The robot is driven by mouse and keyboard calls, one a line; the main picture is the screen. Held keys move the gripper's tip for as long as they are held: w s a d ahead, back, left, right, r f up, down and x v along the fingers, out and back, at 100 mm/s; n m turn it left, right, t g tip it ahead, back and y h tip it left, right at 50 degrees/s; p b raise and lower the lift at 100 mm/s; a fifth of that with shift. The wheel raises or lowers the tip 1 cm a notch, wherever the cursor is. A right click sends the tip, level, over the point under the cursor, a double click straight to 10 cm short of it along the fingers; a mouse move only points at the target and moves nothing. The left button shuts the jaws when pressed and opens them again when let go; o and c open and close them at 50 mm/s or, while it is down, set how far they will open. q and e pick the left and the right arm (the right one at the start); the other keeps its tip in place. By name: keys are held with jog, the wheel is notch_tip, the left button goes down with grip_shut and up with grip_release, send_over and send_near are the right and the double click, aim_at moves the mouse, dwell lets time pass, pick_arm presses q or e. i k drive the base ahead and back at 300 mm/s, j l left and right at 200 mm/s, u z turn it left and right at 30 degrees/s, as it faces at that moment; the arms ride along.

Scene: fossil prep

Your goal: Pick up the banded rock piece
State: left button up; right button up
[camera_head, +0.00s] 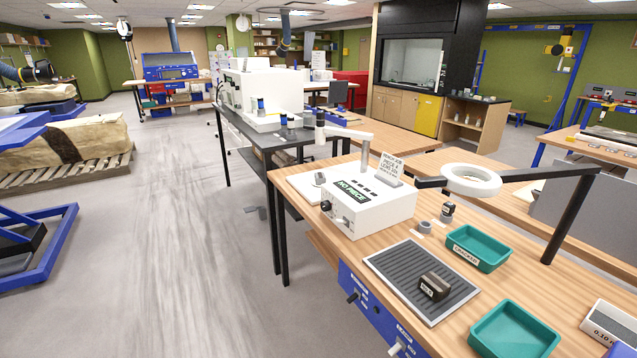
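A small dark block (434,287) with a pale marked band lies on the ribbed grey mat (393,263) near the front of the wooden bench. It appears to be the banded rock piece; its lettering is too small to read surely. A second, smaller dark object with a pale mark (447,211) stands behind the mat, beside small grey rings. Neither of my grippers is in view, and nothing touches the block on the mat.
A white instrument (369,208) showing "NO PIECE" stands left of a ring lamp (471,180) on an arm. Teal trays (478,248) and (514,330) flank the mat's right side. The floor left of the bench is clear.

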aim_at(320, 178)
jog(key=i+j+z, duration=0.15)
jog(key=z, duration=1.4)
jog(key=j+z, duration=0.25)
jog(key=j, duration=0.2)
jog(key=j+z, duration=0.25)
jog(key=j, duration=0.2)
jog(key=j+z, duration=0.2)
jog(key=j, duration=0.25)
jog(key=k+j+z, duration=0.1)
jog(key=j+z, duration=0.15)
jog(key=j, duration=0.2)
jog(key=k+j+z, duration=0.25)
jog(key=j, duration=0.15)
jog(key=j+z, duration=0.25)
jog(key=j, duration=0.2)
jog(key=k+j+z, duration=0.2)
jog(key=k+j, duration=0.2)
jog(key=j, duration=0.15)
jog(key=k+j, duration=0.2)
jog(key=j, duration=0.2)
jog(key=k+j, duration=0.15)
jog(key=j, duration=0.2)
jog(key=k+j, duration=0.2)
jog(key=j, duration=0.15)
jog(key=k+j, duration=0.2)
jog(key=j, duration=0.15)
jog(key=j+z, duration=0.05)
